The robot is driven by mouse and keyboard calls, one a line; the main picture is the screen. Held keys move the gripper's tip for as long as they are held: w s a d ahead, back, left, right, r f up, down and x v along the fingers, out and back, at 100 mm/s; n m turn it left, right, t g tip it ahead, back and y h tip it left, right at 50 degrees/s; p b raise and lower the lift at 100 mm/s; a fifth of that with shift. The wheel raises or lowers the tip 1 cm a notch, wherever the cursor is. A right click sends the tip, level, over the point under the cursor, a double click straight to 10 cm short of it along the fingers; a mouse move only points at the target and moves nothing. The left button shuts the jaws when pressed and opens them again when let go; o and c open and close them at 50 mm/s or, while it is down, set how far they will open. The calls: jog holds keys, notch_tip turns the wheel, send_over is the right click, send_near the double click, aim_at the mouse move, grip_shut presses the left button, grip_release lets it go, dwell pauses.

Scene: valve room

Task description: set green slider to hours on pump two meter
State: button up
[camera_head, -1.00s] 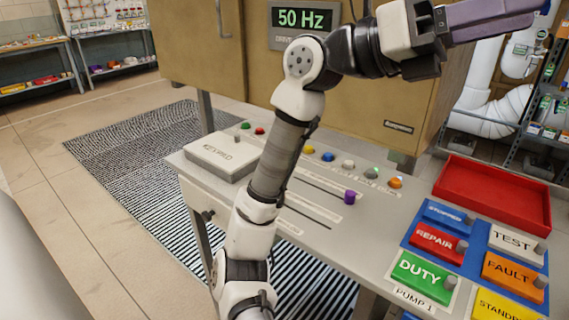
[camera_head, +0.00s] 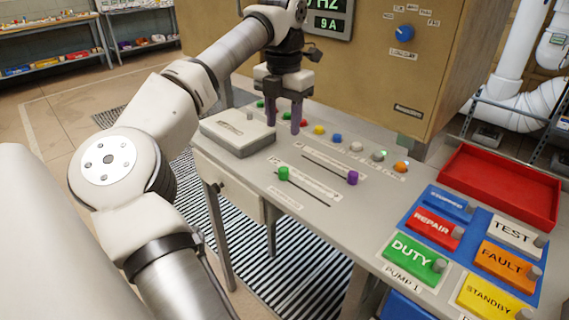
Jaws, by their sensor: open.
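The green slider knob (camera_head: 283,173) sits at the left end of its slot on the console top. The purple slider knob (camera_head: 352,177) sits at the right end of a second slot behind it. White labels lie beside both slots, too small to read. A wall meter (camera_head: 328,22) on the tan cabinet reads "9A" on its lower line. The rotary knob (camera_head: 404,33) beside it is blue. My gripper (camera_head: 284,122) points down, open and empty, above the console's back left near the keypad box, behind the green slider and apart from it.
The keypad box (camera_head: 237,133) stands at the console's left. A row of coloured buttons (camera_head: 337,138) runs along the cabinet foot. A red tray (camera_head: 500,185) and labelled tiles such as DUTY (camera_head: 414,259) lie to the right.

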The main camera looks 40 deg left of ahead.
aim_at(284, 169)
notch_tip(284, 169, down, 12)
jog(key=shift+d+r+p, duration=0.1)
jog(key=shift+p, duration=0.6)
jog(key=shift+w, duration=0.1)
grip_shut()
